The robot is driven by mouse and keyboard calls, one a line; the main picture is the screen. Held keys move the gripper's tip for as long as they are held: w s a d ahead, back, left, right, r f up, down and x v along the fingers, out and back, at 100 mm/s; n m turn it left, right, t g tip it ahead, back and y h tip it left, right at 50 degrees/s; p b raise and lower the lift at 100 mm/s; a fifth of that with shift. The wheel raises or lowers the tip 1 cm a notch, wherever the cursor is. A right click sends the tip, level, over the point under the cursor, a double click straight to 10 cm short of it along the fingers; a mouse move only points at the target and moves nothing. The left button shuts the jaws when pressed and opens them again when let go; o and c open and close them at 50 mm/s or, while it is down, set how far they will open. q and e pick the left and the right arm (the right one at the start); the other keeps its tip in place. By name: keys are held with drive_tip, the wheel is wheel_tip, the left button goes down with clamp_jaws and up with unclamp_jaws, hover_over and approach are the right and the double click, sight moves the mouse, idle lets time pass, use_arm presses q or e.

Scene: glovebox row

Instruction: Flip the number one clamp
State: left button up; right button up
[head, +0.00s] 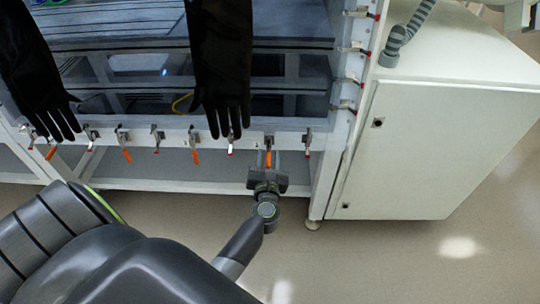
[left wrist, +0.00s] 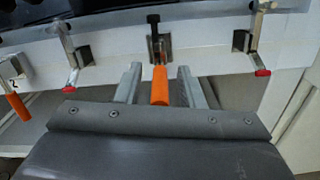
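An orange-handled clamp (left wrist: 160,86) is on the white front rail, its handle hanging down. My left gripper (left wrist: 160,84) is open, with one finger on each side of this handle and a visible gap on both sides. In the head view the gripper (head: 268,160) is below the rail, in line with the same clamp. I cannot read a number on it. Another orange-handled clamp (left wrist: 18,105) to the left has a mark like a "2" beside it. My right gripper is not in view.
Red-tipped metal clamps (left wrist: 72,68) and (left wrist: 262,55) flank the orange one. More clamps line the rail and the box's right edge. Black gloves (head: 222,65) hang over the glass front. A white cabinet (head: 420,150) stands at right. The floor (head: 400,260) in front is clear.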

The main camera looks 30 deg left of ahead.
use_arm(q)
clamp_jaws()
idle(0.3)
